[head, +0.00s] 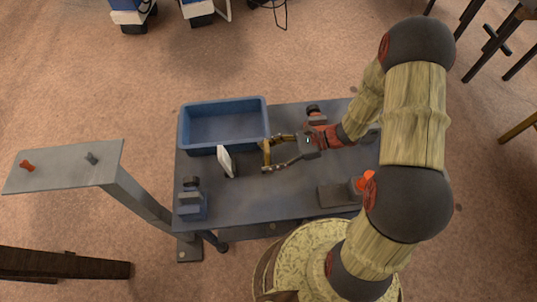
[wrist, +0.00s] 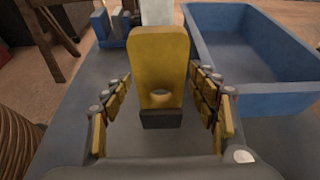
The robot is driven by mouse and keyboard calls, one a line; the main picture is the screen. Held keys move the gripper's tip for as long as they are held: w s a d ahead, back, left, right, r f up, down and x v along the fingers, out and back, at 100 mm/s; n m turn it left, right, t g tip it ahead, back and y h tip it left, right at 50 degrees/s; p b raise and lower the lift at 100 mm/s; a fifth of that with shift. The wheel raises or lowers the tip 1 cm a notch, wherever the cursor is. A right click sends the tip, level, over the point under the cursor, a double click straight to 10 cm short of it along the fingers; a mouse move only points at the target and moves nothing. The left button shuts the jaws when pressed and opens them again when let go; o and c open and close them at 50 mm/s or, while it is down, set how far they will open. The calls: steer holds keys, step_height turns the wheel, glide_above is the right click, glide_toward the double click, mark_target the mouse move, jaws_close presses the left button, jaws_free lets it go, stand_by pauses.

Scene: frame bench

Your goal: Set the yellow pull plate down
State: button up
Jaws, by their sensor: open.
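The yellow pull plate (wrist: 160,55) stands upright in the middle of the wrist view, with a round hole low down and a dark foot (wrist: 161,118) at its base. In the head view the plate (head: 266,152) is a thin upright strip on the grey bench (head: 290,202). My gripper (wrist: 160,75) is open, one finger on each side of the plate, with visible gaps between the fingers and the plate. In the head view my gripper (head: 267,155) reaches in from the right. The plate's underside is hidden.
A blue bin (head: 223,146) is at the back left of the bench. A white upright plate (head: 226,162) stands just left of the yellow one. A blue block (head: 192,206) is at the front left. A dark block (head: 336,195) and an orange-red part (head: 364,182) are at right.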

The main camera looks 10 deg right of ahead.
steer(key=shift+r, duration=0.1)
steer(key=shift+d+r, duration=0.15)
steer(key=p+v, duration=0.3)
steer(key=v, duration=0.8)
steer(key=s+r+n+t+h, duration=0.1)
steer(key=s+r+n+h, duration=0.3)
steer(key=r, duration=0.5)
steer(key=s+d+r+n+t+h, duration=0.1)
steer(key=s+r+n+h, duration=0.3)
steer(key=r+n, duration=0.4)
steer(key=s+r+n+t+h, duration=0.3)
steer(key=s+r+n+h, duration=0.1)
steer(key=r, duration=0.7)
steer(key=shift+d+n+h, duration=0.2)
steer(key=shift+n+h, duration=0.7)
steer(key=shift+n, duration=0.3)
